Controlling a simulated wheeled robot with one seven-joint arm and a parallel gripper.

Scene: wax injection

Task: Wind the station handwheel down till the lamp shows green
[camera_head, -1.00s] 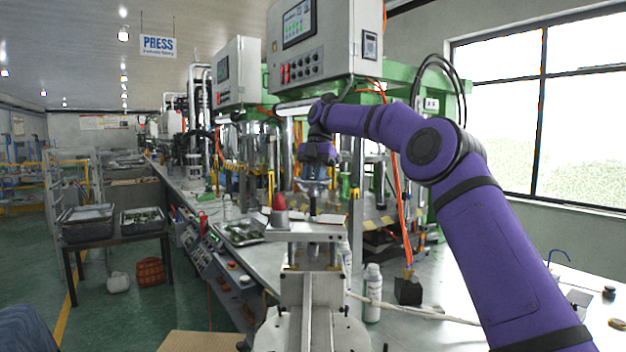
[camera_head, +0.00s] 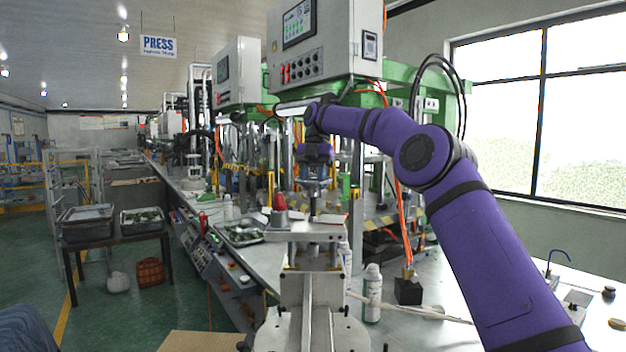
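My purple arm reaches from the lower right to the middle, and my gripper (camera_head: 314,186) points down over the metal station (camera_head: 305,236) in front of me. The gripper is small and its fingers are hard to make out. A handwheel is not clearly visible; the area under the gripper is cluttered and partly covered by it. A lamp with a red dome (camera_head: 279,202) stands on the station's top plate, just left of the gripper. I see no green light on it.
A white spray bottle (camera_head: 372,293) and a black block (camera_head: 408,290) stand on the bench right of the station. Presses with control boxes (camera_head: 318,40) rise behind. Metal trays (camera_head: 88,213) sit on a table at left.

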